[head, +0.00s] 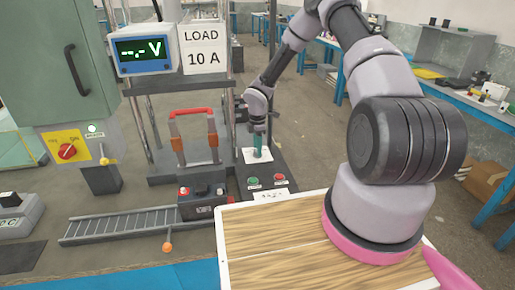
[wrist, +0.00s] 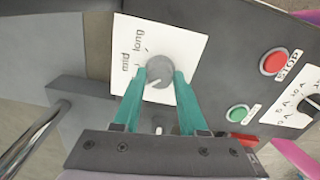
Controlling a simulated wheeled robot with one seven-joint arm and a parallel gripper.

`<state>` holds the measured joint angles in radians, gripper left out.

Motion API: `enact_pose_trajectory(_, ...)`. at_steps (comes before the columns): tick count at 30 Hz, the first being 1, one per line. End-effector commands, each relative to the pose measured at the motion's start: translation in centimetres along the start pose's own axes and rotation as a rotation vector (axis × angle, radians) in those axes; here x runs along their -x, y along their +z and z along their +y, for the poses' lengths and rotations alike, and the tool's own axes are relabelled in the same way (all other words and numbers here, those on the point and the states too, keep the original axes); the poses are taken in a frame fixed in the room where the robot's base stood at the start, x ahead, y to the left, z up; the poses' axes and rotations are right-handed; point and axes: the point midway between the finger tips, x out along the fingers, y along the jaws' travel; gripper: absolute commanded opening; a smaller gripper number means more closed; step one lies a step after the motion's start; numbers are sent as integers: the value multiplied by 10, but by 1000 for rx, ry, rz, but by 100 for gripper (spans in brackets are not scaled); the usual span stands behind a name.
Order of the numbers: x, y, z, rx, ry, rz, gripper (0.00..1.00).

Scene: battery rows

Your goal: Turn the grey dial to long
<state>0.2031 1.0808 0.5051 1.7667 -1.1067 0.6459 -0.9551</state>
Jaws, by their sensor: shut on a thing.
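The grey dial (wrist: 160,72) sits on a white plate (wrist: 185,45) printed with "mid" and "long" on its left side. In the wrist view the teal fingers of my gripper (wrist: 160,78) stand on either side of the dial and are shut on it. I cannot make out clearly which mark the dial points to. The part of the plate nearest the gripper body is partly hidden by the fingers. In the head view my gripper (head: 258,145) reaches down onto the white plate (head: 250,156), and the dial itself is hidden.
A green button (wrist: 238,113) and a red STOP button (wrist: 274,61) lie right of the dial, with another black knob (wrist: 312,105) beyond. In the head view, a red-handled frame (head: 193,140) stands left of my gripper, and a wooden-topped surface (head: 275,240) is in front.

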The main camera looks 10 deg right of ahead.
Motion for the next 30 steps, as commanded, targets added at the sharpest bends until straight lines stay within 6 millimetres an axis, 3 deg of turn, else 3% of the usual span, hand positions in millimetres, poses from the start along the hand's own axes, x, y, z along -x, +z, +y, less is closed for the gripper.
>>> enact_pose_trajectory(30,1,0,1,-900,2,-1,0)
